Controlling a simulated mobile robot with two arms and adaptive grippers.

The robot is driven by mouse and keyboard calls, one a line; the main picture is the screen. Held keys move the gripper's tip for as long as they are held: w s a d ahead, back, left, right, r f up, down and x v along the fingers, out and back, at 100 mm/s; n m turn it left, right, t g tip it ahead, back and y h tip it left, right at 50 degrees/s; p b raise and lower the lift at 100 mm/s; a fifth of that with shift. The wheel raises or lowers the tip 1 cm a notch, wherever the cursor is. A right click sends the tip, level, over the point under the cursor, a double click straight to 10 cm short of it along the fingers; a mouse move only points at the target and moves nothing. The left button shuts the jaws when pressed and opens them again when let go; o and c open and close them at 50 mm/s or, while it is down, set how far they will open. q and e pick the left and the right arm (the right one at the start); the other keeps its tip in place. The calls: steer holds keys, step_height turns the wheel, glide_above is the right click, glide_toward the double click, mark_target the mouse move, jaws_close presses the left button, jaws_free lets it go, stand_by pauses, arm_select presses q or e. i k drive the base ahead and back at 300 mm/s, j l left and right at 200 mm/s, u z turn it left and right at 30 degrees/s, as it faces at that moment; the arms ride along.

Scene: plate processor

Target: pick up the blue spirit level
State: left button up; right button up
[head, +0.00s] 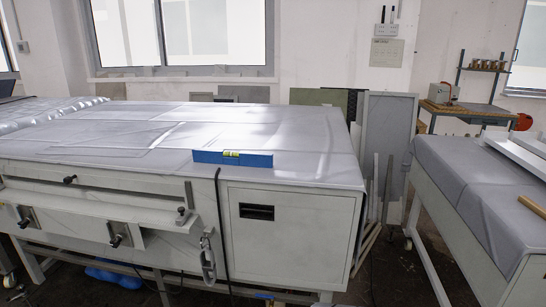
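The blue spirit level (207,157) is a blue bar with a yellow-green vial window in its middle. It lies on the front part of the large covered table top (150,117) of the plate processor, near the front edge and roughly parallel to it. Nothing touches it from above. Neither of my grippers shows in the head view.
A black strap or cable hangs down the machine front beside the white cabinet (290,235). Knobs and a rail project from the front at left. A second covered table (470,195) stands at right, across an aisle with leaning panels (388,135). The table top around the level is clear.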

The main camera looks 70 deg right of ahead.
mark_target(243, 159)
steer(key=z, duration=1.75)
steer(key=i+j+z, duration=0.1)
